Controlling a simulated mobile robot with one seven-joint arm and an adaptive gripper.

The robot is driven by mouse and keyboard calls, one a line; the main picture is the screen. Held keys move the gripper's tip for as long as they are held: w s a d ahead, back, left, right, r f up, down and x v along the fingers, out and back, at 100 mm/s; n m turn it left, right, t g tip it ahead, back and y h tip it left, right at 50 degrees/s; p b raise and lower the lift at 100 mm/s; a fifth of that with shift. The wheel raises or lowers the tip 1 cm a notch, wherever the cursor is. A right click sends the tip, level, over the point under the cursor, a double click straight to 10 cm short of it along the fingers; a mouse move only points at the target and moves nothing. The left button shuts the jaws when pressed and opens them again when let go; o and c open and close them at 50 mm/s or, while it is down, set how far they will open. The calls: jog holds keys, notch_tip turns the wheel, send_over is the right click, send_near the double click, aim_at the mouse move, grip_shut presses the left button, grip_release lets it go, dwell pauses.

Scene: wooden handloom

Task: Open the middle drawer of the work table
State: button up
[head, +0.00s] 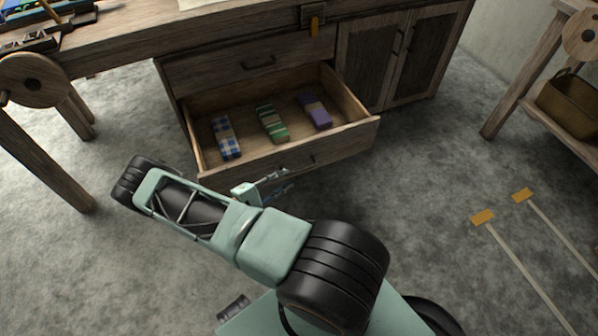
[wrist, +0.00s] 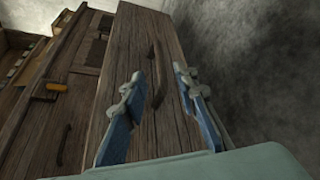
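The wooden work table (head: 130,40) has an open drawer (head: 240,158) below a shut drawer front (head: 215,68). The open drawer stands well out and holds three folded cloths: blue checked (head: 226,137), green striped (head: 271,124) and purple (head: 315,110). I cannot tell whether a further drawer lies beneath it. My gripper (head: 283,180) is just in front of the open drawer's face. In the wrist view, my gripper (wrist: 158,80) is open, with a dark curved handle (wrist: 158,72) showing between its blue fingers. No finger visibly grips the handle.
A double-door cabinet (head: 390,60) is shut, right of the drawers. A wooden stand with a basket (head: 570,105) is at the right. The grey floor (head: 420,180) is clear there, apart from flat marking strips.

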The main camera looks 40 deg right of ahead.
aim_at(297, 173)
jog(key=b+x, duration=0.1)
jog(key=x, duration=0.7)
jog(key=shift+d+f, duration=0.1)
jog(key=shift+d, duration=0.05)
grip_shut()
